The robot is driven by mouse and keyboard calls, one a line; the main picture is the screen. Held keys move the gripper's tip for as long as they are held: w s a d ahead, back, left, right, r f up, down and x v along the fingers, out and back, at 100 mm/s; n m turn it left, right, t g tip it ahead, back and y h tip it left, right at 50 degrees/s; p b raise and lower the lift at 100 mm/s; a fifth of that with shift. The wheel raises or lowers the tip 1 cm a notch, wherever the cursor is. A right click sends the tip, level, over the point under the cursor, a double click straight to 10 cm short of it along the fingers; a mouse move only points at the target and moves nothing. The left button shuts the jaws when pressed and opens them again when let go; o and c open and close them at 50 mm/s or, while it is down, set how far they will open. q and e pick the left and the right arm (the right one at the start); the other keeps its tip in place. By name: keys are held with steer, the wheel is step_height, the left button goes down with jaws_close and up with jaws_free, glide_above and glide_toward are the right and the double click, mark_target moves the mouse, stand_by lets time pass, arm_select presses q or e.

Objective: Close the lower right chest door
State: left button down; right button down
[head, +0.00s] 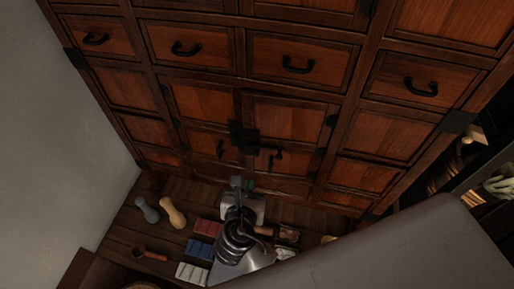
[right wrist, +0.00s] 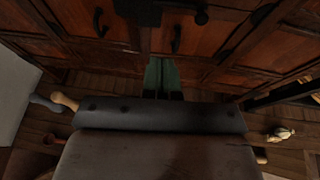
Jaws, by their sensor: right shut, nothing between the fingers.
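The dark wooden chest (head: 190,80) fills the back of the head view. Its lower right door (head: 288,122) has a black handle (head: 271,161) near its left edge and stands beside the lower left door (head: 203,105). The right door looks about flush with the front; I cannot tell whether a small gap stays. My right gripper (head: 241,184) is in front of and below the doors, shut and empty. Its greenish fingers (right wrist: 162,74) point at the chest in the right wrist view, below the door handles (right wrist: 176,39). My left gripper is not in view.
On the plank floor left of my arm lie a tan bottle-shaped thing (head: 173,212), a grey one (head: 147,209), a dark red ladle-like thing (head: 150,254) and red (head: 208,228), blue (head: 199,249) and white (head: 191,273) blocks. A shelf (head: 490,170) stands at right.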

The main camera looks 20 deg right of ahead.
mark_target(284, 150)
steer(key=p+x, duration=0.1)
steer(key=x, duration=0.3)
steer(key=r+p+x, duration=0.1)
steer(key=x, duration=0.3)
steer(key=r+p+x, duration=0.1)
steer(key=x, duration=0.3)
steer(key=shift+w+d, duration=0.2)
steer(key=shift+w, duration=0.15)
